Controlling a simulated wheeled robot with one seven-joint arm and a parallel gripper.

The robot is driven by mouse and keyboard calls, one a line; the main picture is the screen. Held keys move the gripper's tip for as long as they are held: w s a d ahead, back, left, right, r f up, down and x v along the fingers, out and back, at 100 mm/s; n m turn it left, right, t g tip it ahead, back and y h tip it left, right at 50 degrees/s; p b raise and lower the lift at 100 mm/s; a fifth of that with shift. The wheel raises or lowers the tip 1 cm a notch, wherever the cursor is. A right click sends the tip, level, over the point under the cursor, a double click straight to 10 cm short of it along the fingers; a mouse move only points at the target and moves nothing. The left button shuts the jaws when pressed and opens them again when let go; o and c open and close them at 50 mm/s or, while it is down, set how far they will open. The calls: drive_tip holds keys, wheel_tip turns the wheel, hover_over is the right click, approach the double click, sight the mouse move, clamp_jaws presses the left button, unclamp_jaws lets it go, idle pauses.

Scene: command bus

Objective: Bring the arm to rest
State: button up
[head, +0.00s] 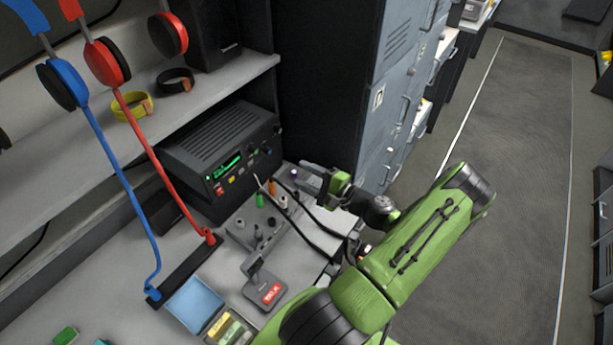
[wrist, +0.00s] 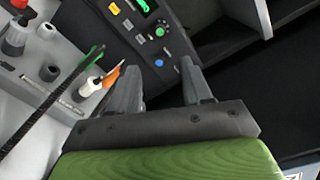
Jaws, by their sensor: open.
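My green arm reaches from the bottom of the head view over the right end of the desk. My gripper (head: 306,181) is above the desk's right end, in front of the black radio (head: 222,150). In the wrist view my gripper (wrist: 160,85) shows two grey fingers set well apart, with nothing between them. The radio's front panel with its knobs (wrist: 150,30) lies beyond the fingertips. A small rack with cable plugs (wrist: 70,85) is to the left of the fingers, apart from them as far as I can tell.
Blue headphones (head: 62,84) and red headphones (head: 106,62) stand on the left. A grey desk microphone (head: 268,290) and a blue tray (head: 194,303) are on the desk. Grey lockers (head: 395,85) stand behind my gripper. The floor (head: 500,200) at right is open.

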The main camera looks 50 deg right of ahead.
idle(0.3)
drive_tip(key=w+a+r+n+g+y, duration=0.3)
drive_tip(key=a+n+g, duration=0.35)
drive_tip(key=a, duration=0.35)
drive_tip(key=w+a+r+n+g+y, duration=0.2)
drive_tip(key=a+n+g, duration=0.4)
drive_tip(key=a+n, duration=0.3)
drive_tip(key=s+a+r+n+h, duration=0.5)
drive_tip(key=s+a+r+n, duration=0.2)
drive_tip(key=s+a+r, duration=0.5)
drive_tip(key=s+r, duration=0.2)
drive_tip(key=s, duration=0.1)
drive_tip(key=shift+r+h, duration=0.2)
drive_tip(key=shift+h, duration=0.1)
